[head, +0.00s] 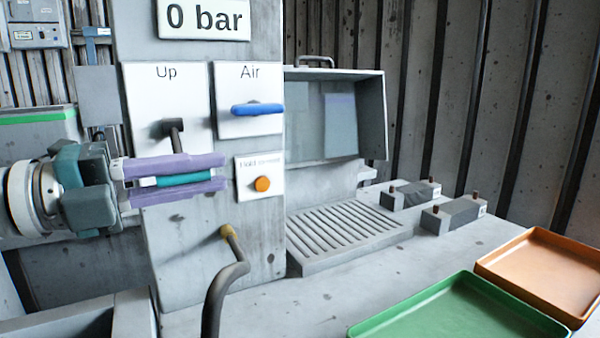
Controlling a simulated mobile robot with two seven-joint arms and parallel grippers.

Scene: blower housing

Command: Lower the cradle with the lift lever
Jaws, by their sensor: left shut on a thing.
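The lift lever (177,140) is a dark arm on the white plate marked "Up" (140,95), on the front of the grey column. It points down, and its lower part passes behind my left gripper (220,179). The gripper comes in from the left, and its two purple fingers are shut above and below a teal bar (185,179), which looks like the lever's handle. The join between arm and bar is hidden by the upper finger. I cannot make out the cradle for certain. My right gripper is not in view.
A blue air handle (257,109) and an orange button (263,184) sit right of the lever. A sign (204,18) above reads "0 bar". A bent dark pipe (232,275) stands in front below. A slatted grate (345,232), green tray (460,312) and orange tray (545,270) lie right.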

